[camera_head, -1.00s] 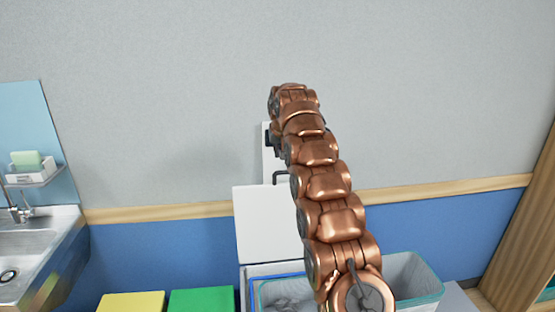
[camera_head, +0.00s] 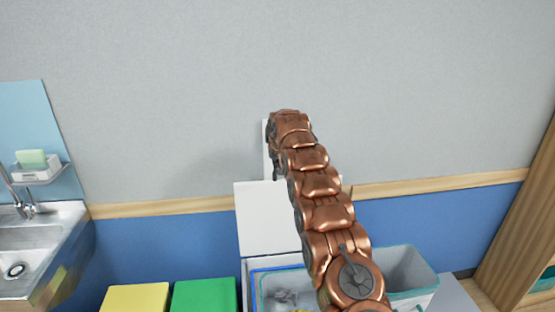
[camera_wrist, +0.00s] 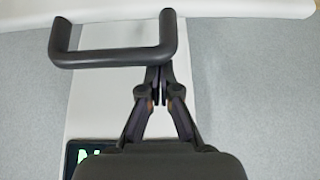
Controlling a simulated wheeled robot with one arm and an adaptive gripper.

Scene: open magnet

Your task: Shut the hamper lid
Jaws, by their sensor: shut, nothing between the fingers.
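The hamper lid (camera_head: 265,222) is a white panel standing open and upright near the wall, behind the hamper (camera_head: 247,268). In the wrist view a dark U-shaped handle (camera_wrist: 105,58) crosses a white panel. My gripper (camera_wrist: 159,88) is shut and empty, its tips close to the handle's right corner; I cannot tell whether they touch it. In the head view my copper arm hides the gripper, the handle and the lid's right part.
A narrow white upright (camera_head: 267,150) rises behind the lid. Yellow (camera_head: 136,299) and green (camera_head: 203,296) tops are left of the hamper. A grey-green bin (camera_head: 412,268) is to the right. A sink (camera_head: 40,240) is at far left, a wooden unit (camera_head: 515,245) at far right.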

